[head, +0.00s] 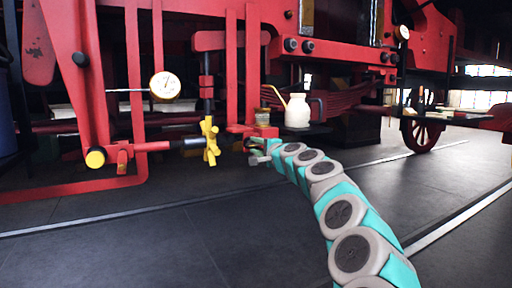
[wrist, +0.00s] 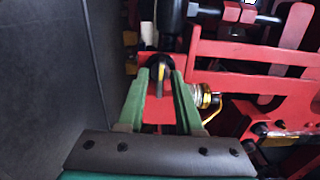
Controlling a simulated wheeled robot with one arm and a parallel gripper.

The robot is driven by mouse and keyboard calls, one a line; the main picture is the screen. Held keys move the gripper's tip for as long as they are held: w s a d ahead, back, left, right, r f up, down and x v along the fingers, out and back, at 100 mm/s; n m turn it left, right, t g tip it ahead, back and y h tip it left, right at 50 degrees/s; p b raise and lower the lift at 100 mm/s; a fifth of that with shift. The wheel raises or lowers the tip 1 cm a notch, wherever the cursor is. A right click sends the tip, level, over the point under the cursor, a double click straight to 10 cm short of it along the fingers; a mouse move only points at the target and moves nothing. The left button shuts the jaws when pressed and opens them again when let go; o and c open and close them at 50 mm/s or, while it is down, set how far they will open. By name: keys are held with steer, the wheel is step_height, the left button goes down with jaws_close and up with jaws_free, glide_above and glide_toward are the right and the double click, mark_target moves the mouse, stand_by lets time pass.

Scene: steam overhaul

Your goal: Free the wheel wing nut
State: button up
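A yellow cross-shaped wing nut (head: 210,142) sits at the right end of a dark horizontal shaft in the head view. My gripper (head: 262,151) is just to the right of it, low beside the red frame, with a visible gap between them. In the wrist view the two green fingers of my gripper (wrist: 161,76) stand apart. A round black part with an upright yellow bar (wrist: 160,82) shows between the fingertips. I cannot tell whether this is the same wing nut or whether the fingers touch it.
A white can with a yellow spout (head: 297,112) and a small jar (head: 264,116) stand behind my gripper; the jar also shows in the wrist view (wrist: 204,97). A dial gauge (head: 165,86) hangs upper left. The dark floor (head: 170,240) in front is clear.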

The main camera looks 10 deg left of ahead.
jaws_close()
steer(key=n+b, duration=0.4)
steer(key=b, duration=0.1)
steer(key=shift+f+b, duration=0.1)
steer(key=shift+b, duration=0.2)
steer(key=shift+o, duration=0.7)
jaws_free()
